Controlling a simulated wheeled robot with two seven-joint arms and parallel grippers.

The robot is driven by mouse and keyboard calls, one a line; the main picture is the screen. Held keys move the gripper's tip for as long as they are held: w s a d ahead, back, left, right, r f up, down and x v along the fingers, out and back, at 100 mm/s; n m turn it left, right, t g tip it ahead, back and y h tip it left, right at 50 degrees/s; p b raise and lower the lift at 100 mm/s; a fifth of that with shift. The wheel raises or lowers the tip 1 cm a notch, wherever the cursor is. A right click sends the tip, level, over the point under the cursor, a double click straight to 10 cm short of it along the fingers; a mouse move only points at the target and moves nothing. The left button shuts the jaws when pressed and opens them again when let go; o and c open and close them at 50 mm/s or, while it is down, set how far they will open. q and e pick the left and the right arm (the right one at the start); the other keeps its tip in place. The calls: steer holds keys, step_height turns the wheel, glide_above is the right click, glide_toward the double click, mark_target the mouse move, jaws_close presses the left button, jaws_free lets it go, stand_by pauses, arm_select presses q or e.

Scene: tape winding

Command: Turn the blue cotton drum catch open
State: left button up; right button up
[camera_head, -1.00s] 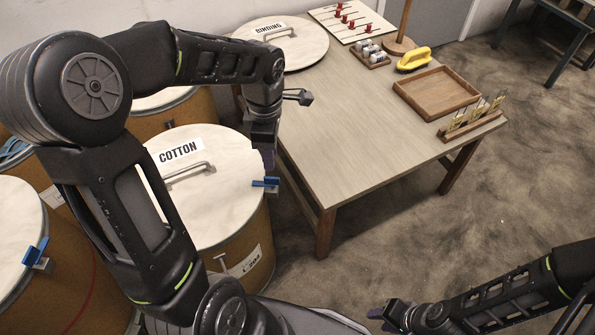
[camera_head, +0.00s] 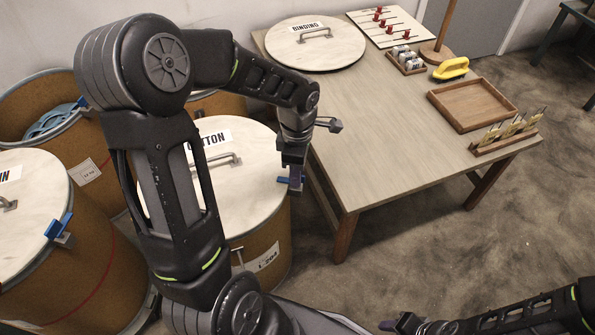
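The cotton drum (camera_head: 262,240) stands left of the table, with its pale round lid (camera_head: 235,195) on top, labelled COTTON and partly hidden by my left arm. Its blue catch (camera_head: 283,180) is at the lid's right edge.
The wooden table (camera_head: 385,150) is close to the drum's right. It bears a BINDING lid (camera_head: 316,43), a tray (camera_head: 473,103), a yellow-handled brush (camera_head: 451,69) and a card rack (camera_head: 507,131). Another lidded drum with a blue catch (camera_head: 58,226) and an open drum (camera_head: 42,95) stand left.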

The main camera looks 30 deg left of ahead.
arm_select(q)
jaws_close()
stand_by(0.3)
stand_by(0.4)
